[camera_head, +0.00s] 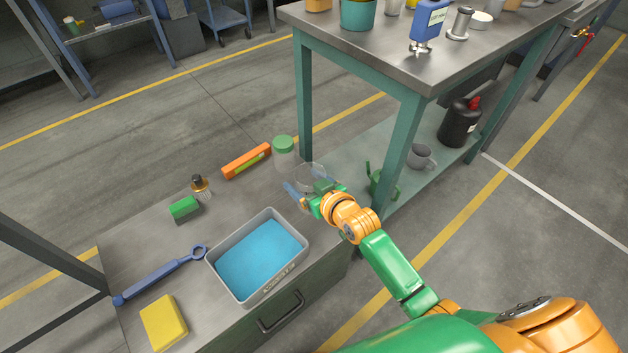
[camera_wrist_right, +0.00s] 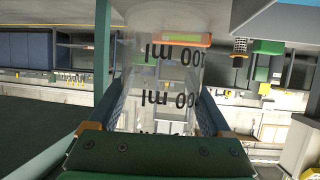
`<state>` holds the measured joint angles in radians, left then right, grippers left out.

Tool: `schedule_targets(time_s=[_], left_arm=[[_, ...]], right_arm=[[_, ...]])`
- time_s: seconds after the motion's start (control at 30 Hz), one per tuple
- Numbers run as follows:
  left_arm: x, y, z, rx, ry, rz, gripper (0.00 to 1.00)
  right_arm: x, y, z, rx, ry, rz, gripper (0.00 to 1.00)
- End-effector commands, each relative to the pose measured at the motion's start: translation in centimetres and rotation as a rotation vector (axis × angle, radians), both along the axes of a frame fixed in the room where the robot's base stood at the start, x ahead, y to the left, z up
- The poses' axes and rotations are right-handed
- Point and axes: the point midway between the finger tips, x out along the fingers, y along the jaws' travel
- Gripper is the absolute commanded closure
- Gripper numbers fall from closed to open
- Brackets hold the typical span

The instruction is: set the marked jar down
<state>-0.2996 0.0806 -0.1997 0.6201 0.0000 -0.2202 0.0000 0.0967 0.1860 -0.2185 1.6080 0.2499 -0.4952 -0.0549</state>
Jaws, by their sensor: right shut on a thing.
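The marked jar is clear, with black "100 ml" marks that read upside down in the right wrist view (camera_wrist_right: 165,85). In the head view the jar (camera_head: 311,176) shows faintly at the far right corner of the grey cabinet top (camera_head: 150,235). My right gripper (camera_head: 305,192) is shut on the jar, with one finger on each side of it in the wrist view. I cannot tell whether its base touches the top. My left gripper is not in view.
A green-lidded clear jar (camera_head: 284,155) stands close to the left of the held jar. An orange level (camera_head: 246,161), a small bottle (camera_head: 200,187), a green block (camera_head: 184,208) and a blue-lined grey bin (camera_head: 213,268) are on the cabinet. A teal table leg (camera_head: 398,150) rises close to the right.

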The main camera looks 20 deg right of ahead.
Motion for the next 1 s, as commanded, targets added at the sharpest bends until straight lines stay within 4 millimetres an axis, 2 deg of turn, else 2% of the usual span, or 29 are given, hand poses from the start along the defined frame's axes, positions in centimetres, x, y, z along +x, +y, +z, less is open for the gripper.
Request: schedule_targets(time_s=[0.23,0.6,1.0], left_arm=[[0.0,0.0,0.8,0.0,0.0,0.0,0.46],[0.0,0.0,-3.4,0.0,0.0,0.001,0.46],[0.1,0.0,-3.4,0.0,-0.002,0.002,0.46]], right_arm=[[-0.1,-0.1,0.4,-0.006,-0.002,0.008,0.93],[-0.1,-0.1,-4.8,-0.005,-0.001,0.008,0.93],[-0.1,-0.1,-5.0,-0.005,-0.002,0.008,0.93]])
